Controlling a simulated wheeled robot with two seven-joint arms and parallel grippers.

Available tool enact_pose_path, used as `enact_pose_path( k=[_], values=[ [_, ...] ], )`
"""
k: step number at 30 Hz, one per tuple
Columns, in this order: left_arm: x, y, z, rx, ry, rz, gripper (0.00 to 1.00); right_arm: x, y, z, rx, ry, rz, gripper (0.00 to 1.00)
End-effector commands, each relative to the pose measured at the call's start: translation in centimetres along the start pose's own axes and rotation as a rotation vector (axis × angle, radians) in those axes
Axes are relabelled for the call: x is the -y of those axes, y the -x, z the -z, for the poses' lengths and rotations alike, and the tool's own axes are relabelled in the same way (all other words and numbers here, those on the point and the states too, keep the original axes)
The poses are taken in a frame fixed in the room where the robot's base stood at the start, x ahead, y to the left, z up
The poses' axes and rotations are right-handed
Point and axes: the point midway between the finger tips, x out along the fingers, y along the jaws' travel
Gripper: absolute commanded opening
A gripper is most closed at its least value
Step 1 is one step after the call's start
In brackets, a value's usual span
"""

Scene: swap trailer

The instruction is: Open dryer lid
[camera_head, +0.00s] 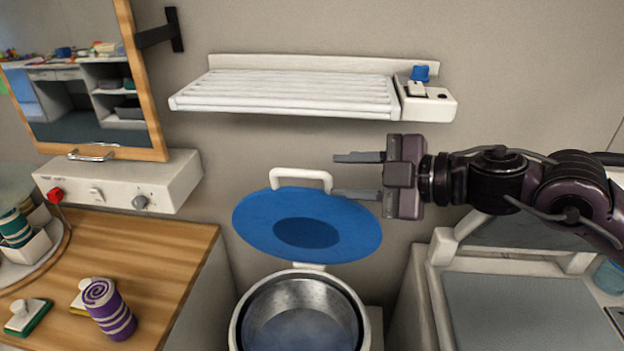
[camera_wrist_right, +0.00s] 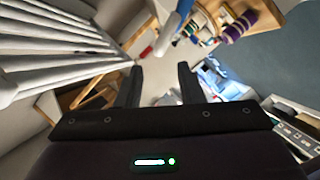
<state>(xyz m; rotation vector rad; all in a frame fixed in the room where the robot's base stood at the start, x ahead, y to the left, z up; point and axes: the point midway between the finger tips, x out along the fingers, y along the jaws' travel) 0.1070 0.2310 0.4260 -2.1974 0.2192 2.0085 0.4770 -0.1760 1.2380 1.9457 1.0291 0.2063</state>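The dryer lid (camera_head: 360,225) is a blue disc with a darker round middle and a white handle (camera_head: 302,174) at its top. It stands raised on its hinge behind the round metal drum (camera_head: 300,310), whose mouth is uncovered. My right gripper (camera_head: 340,176) is open, with its fingers pointing left, just right of the handle. Its lower finger overlaps the lid's upper edge in the head view; I cannot tell if they touch. In the right wrist view the gripper (camera_wrist_right: 158,82) shows two spread fingers with nothing between them. My left gripper is not in view.
A white slatted rack (camera_head: 290,92) is on the wall above. A wooden counter (camera_head: 165,255) at left holds a purple striped roll (camera_head: 108,310) and a green-based block (camera_head: 28,317). A grey-topped unit (camera_head: 520,310) stands at right.

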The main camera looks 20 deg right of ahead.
Motion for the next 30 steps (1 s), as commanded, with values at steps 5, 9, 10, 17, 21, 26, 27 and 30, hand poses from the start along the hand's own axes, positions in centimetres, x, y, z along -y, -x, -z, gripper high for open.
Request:
enact_pose_path(
  k=[5, 9, 10, 17, 21, 26, 27, 30],
  values=[
    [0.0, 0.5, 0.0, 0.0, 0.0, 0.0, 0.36, -0.2, -0.3, 0.1, -0.001, -0.001, -0.002, 0.34],
    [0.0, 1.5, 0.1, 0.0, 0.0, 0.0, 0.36, -0.4, -0.9, 0.2, -0.003, -0.001, -0.004, 0.34],
    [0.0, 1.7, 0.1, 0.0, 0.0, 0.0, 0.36, -0.5, -1.0, 0.2, -0.003, -0.001, -0.005, 0.34],
    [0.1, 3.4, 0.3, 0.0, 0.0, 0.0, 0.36, -0.4, -2.4, 0.2, -0.002, 0.0, -0.002, 0.34],
    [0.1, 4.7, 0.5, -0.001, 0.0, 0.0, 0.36, -0.7, -3.6, 0.2, -0.004, -0.008, -0.011, 0.34],
    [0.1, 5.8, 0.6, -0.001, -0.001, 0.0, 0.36, -0.3, -5.5, 0.3, -0.006, -0.002, -0.003, 0.34],
    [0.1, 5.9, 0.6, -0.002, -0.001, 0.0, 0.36, -0.4, -6.0, 0.2, -0.005, -0.004, -0.006, 0.34],
    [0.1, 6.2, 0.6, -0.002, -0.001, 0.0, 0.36, -0.2, -6.9, 0.1, -0.003, -0.004, -0.005, 0.34]
  ],
)
